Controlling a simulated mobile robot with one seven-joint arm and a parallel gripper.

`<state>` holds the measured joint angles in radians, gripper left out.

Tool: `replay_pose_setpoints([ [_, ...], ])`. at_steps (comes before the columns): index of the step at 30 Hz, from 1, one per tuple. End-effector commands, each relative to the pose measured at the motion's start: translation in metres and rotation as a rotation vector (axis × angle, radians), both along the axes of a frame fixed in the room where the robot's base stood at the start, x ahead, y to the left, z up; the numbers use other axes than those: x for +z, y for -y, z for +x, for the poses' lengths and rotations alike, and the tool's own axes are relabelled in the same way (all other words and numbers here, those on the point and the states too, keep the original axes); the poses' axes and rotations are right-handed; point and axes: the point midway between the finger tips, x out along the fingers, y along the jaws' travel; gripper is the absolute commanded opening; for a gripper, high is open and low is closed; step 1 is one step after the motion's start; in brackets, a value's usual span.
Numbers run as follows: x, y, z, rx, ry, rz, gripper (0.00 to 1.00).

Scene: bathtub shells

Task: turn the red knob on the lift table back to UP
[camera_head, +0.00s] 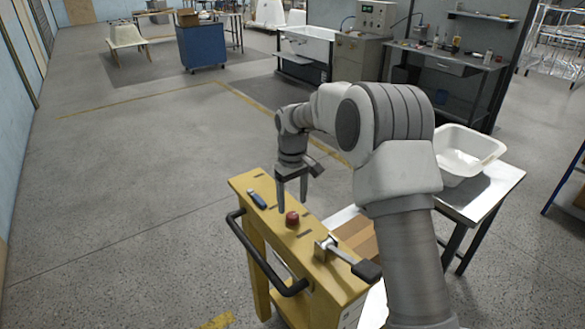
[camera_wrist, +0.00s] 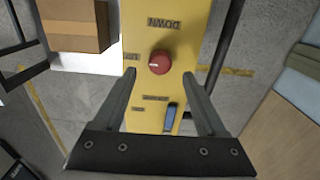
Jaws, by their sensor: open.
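The red knob (camera_head: 292,219) sits on the top of the yellow lift table panel (camera_head: 262,184). In the wrist view the round red knob (camera_wrist: 159,60) lies ahead of and between my fingertips. A faint pale mark shows on it, but its pointing is too small to read surely. A DOWN label (camera_wrist: 163,22) reads upside down above the knob; smaller labels flank it, partly unreadable. My gripper (camera_head: 292,198) is open, fingers pointing down, above the knob and apart from it. It also shows in the wrist view (camera_wrist: 159,76), holding nothing.
A blue switch (camera_head: 257,199) and a black-handled lever (camera_head: 345,260) sit on the same panel. A black handle bar (camera_head: 262,255) runs along its side. A cardboard box (camera_wrist: 75,24) lies beside the panel. A white basin (camera_head: 465,153) stands on a table at right. Open floor lies left.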

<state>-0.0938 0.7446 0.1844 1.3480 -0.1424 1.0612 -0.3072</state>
Motion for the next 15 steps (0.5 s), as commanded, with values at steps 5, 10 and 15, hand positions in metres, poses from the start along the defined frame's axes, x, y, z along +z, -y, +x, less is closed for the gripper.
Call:
replay_pose_setpoints([
  [5, 0.047, 0.000, 0.001, 0.001, 0.006, 0.000, 0.74],
  [10, 0.086, 0.000, 0.001, 0.002, 0.004, 0.000, 0.74],
  [15, 0.114, 0.000, 0.000, 0.002, 0.004, 0.000, 0.74],
])
